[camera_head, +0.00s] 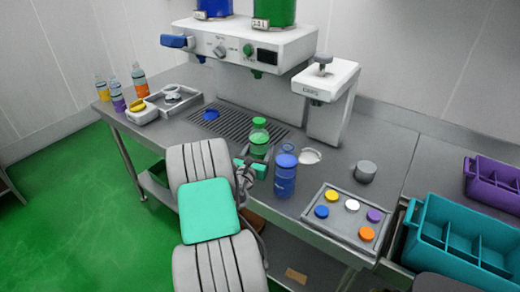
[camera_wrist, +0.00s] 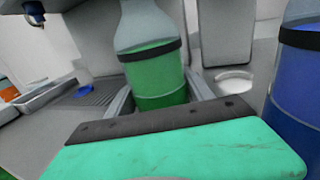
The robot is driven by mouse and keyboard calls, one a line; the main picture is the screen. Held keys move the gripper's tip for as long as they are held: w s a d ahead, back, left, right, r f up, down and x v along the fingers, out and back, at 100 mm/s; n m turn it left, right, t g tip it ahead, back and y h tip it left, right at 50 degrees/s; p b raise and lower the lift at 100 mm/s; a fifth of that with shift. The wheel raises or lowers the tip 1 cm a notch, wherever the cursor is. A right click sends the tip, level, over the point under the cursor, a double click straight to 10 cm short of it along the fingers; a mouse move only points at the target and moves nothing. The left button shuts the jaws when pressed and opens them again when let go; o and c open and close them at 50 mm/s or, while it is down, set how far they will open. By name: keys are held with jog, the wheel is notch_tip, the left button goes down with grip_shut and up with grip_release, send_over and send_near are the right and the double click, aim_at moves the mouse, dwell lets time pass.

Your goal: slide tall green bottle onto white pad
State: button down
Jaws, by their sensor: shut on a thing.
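The tall green bottle (camera_head: 259,136) stands upright at the front of the drip grating in the head view. It also shows in the wrist view (camera_wrist: 158,75), between the fingers. My gripper (camera_head: 256,163) is shut on its lower part, low near the counter. The bottle's base is hidden by my gripper in both views. The white pad (camera_head: 310,156) is a round disc flat on the counter, right of the bottle and apart from it. The pad also shows in the wrist view (camera_wrist: 234,82), to the right of the bottle, and looks empty.
A tall blue bottle (camera_head: 285,172) stands close to the right of my gripper, in front of the pad. A grey cylinder (camera_head: 365,171) stands right of the pad. A tray of coloured caps (camera_head: 329,232) lies at the front right. The dispensing machine (camera_head: 237,50) stands behind.

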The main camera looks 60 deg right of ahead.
aim_at(268, 147)
jog(key=shift+r, duration=0.1)
jog(key=s+d+p, duration=0.2)
jog(key=shift+s+r+p, duration=0.15)
jog(key=shift+r+p, duration=0.05)
jog(key=shift+p, duration=0.1)
jog(key=shift+f, duration=0.25)
jog(key=shift+w+a+b, duration=0.9)
jog(key=shift+w+a, duration=0.15)
jog(key=shift+w, duration=0.15)
jog(key=shift+c, duration=1.4)
grip_release()
